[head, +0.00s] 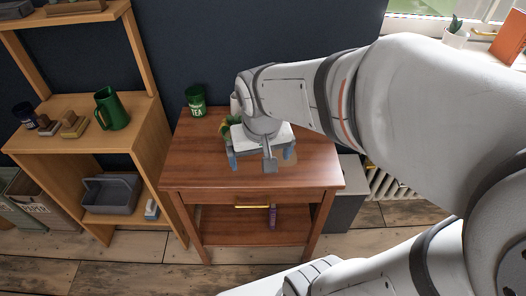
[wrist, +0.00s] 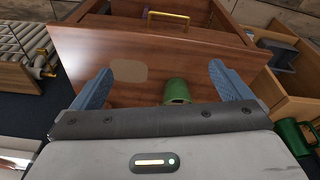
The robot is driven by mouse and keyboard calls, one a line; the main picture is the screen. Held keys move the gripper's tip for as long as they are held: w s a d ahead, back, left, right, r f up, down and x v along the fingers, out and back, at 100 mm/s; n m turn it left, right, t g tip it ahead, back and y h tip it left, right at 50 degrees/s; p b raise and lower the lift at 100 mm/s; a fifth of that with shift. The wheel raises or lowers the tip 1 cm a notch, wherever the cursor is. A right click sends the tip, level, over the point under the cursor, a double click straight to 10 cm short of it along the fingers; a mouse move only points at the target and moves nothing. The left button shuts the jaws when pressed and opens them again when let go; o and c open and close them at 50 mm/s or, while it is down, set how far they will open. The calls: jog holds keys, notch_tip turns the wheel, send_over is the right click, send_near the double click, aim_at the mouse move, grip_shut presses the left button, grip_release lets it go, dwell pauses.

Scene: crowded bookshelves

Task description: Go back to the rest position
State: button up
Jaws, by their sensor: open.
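My gripper (head: 261,157) is over the small brown wooden table (head: 190,150) in the head view. In the wrist view my gripper (wrist: 162,86) has its two blue fingers spread wide apart, with nothing held. A green cylindrical object (wrist: 177,91) shows just past the gripper's edge, between the fingers but apart from both. Its base is partly hidden by the gripper body. My arm comes in from the right and covers part of the tabletop.
A green tea tin (head: 196,101) stands at the table's back left. The wooden shelf unit (head: 150,140) at left bears a green mug (head: 111,109) and a grey caddy (head: 110,193). A purple object (head: 272,216) is on the table's lower shelf. The tabletop's front left is clear.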

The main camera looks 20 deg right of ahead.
jog(key=shift+n+g+y, duration=0.3)
jog(key=shift+n, duration=0.2)
jog(key=s, duration=0.2)
jog(key=s+d, duration=0.1)
jog(key=s, duration=0.2)
jog(key=shift+f, duration=0.15)
